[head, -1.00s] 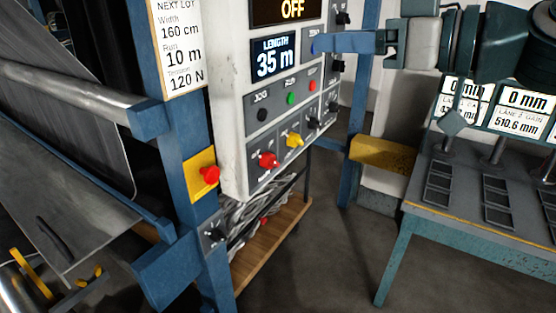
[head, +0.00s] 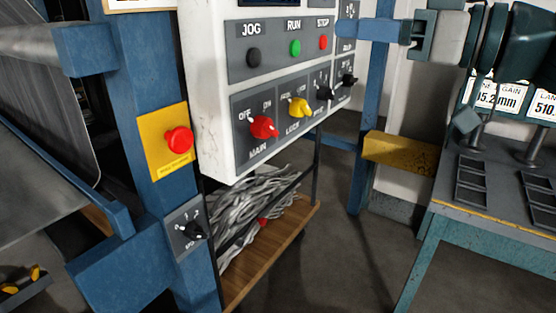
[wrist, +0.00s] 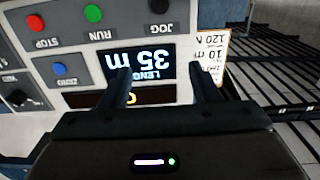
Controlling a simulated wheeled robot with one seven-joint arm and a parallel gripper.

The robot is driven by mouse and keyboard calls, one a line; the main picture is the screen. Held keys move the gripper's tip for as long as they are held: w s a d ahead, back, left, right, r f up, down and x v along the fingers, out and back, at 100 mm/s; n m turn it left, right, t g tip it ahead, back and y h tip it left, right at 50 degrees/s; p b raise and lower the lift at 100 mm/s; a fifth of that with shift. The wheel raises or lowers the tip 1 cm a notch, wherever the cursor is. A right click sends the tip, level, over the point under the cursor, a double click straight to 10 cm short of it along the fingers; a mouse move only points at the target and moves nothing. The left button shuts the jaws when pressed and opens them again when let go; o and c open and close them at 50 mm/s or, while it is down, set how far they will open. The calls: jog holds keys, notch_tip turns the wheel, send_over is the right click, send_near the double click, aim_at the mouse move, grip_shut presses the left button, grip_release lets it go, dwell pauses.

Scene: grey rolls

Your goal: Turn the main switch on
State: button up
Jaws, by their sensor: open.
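The main switch (head: 264,127) is a red rotary knob at the lower left of the white control panel, with MAIN printed below it. OFF is printed at its upper left and ON at its upper right. Its pale-tipped end appears to point toward OFF. In the wrist view, which is upside down, my gripper (wrist: 160,78) is open and empty, its two dark fingers in front of the panel's LENGTH display (wrist: 141,60). The main switch does not show in the wrist view, and my gripper does not show in the head view.
Right of the main switch is a yellow LOCK knob (head: 300,107), then black knobs. JOG, RUN (head: 295,48) and STOP buttons sit above. A red mushroom button (head: 178,139) on a yellow plate is on the blue post at left. A shelf with grey cables (head: 245,215) lies below.

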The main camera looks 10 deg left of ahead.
jog(key=b, duration=1.5)
send_near(274, 131)
jog(key=b+x, duration=0.1)
jog(key=x, duration=0.8)
jog(key=shift+w+a, duration=0.2)
jog(key=shift+a, duration=0.15)
jog(key=c, duration=1)
